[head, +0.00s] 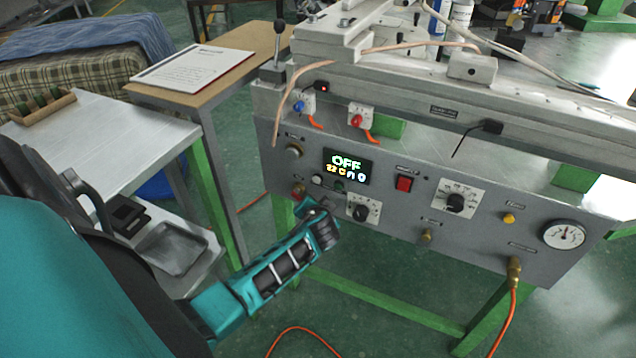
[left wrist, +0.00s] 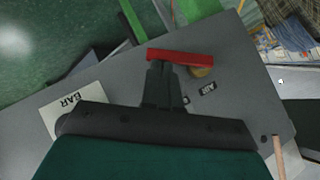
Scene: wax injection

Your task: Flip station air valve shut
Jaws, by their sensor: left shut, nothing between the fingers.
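The air valve's red lever (left wrist: 185,57) shows in the left wrist view, beside a brass fitting (left wrist: 203,72) and an "AIR" label (left wrist: 208,88) on the grey panel. In the head view the valve (head: 298,190) is a small reddish brass piece at the panel's lower left, partly hidden by my gripper. My left gripper (left wrist: 158,66) is shut and empty, its fingertips right at the lever; I cannot tell if they touch. It also shows in the head view (head: 306,204), against the panel. My right gripper is not in view.
An orange hose (head: 506,310) hangs at the right. A metal side table (head: 100,135) stands at the left.

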